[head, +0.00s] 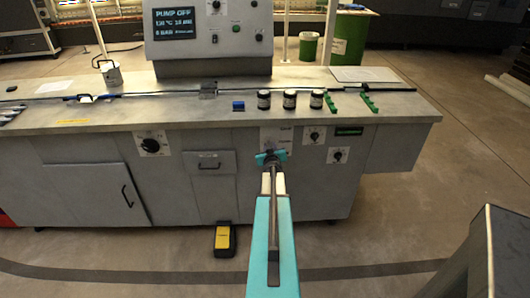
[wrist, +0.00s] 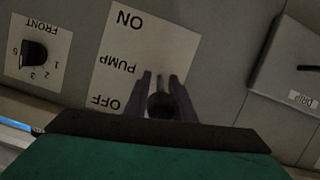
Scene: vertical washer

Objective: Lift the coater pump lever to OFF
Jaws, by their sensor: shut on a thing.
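The pump lever's white plate (head: 282,136) is on the machine's front panel, below the bench top. In the wrist view the plate (wrist: 147,40) appears upside down, with ON, PUMP and OFF printed on it. The dark round knob of the pump lever (wrist: 162,104) is beside the OFF end. My gripper (wrist: 160,80) is shut on the lever, one finger on each side of the knob. In the head view my gripper (head: 270,156) covers most of the lever. The display (head: 174,24) above the bench reads PUMP OFF.
A dial plate (head: 314,135) is just right of the lever, and a handled panel (head: 209,162) is to the left. Black jars (head: 290,100) and green pieces (head: 369,103) stand on the bench above. A yellow-black pedal (head: 225,240) is on the floor.

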